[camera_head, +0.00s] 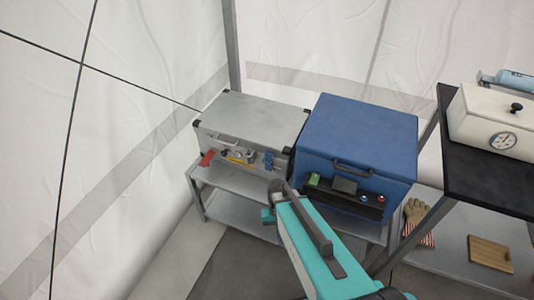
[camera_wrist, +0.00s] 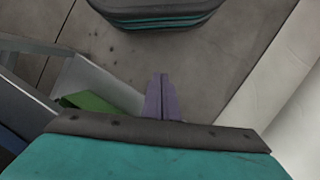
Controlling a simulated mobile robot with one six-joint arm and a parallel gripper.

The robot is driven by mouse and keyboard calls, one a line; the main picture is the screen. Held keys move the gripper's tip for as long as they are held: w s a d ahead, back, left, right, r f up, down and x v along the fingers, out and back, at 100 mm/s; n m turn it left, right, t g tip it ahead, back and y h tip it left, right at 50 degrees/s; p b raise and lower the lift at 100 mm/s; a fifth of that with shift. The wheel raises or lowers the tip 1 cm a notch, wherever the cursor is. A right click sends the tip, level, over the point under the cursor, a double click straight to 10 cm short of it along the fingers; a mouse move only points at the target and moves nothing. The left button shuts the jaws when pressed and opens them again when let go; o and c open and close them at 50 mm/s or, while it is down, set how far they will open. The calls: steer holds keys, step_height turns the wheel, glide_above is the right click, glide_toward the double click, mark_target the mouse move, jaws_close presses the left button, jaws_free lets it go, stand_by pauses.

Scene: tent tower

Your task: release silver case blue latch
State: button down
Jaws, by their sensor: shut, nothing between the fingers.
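The silver case (camera_head: 252,118) stands on the left part of a grey metal stand, lid closed. Its front carries a row of small controls. The blue latch (camera_head: 268,160) is at the right end of that row; its exact position is too small to tell. My gripper (camera_wrist: 161,82) is shut and empty in the wrist view, its narrow fingers together over the grey floor. In the head view my teal arm reaches toward the stand, below and in front of the cases, and my fingertips cannot be made out. The blue latch does not show clearly in the wrist view.
A red latch (camera_head: 207,158) and a yellow part (camera_head: 238,160) share the silver case's front. A blue case (camera_head: 358,135) stands close on its right. A black-topped table (camera_head: 490,180) with a cream box (camera_head: 495,120) is farther right. Tent wall is left.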

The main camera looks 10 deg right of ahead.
steer(key=w+r+m+t+p, duration=0.2)
steer(key=w+r, duration=1.2)
steer(key=w, duration=0.1)
step_height(320, 180, up, 17)
steer(key=m+t+p, duration=0.2)
steer(key=m, duration=0.1)
glide_above(267, 155)
steer(key=s, duration=0.2)
steer(key=shift+a, duration=0.35)
steer(key=shift+w+d+f+p, duration=0.1)
steer(key=shift+f+p, duration=0.45)
steer(key=shift+f, duration=1.95)
steer(key=shift+w+f+p, duration=0.1)
steer(key=shift+f+p, duration=0.4)
steer(key=shift+f, duration=2)
steer(key=shift+s+f+b, duration=0.1)
steer(key=shift+s+b, duration=0.1)
steer(key=shift+b, duration=0.1)
steer(key=shift+s+a, duration=0.1)
steer(key=shift+a, duration=0.1)
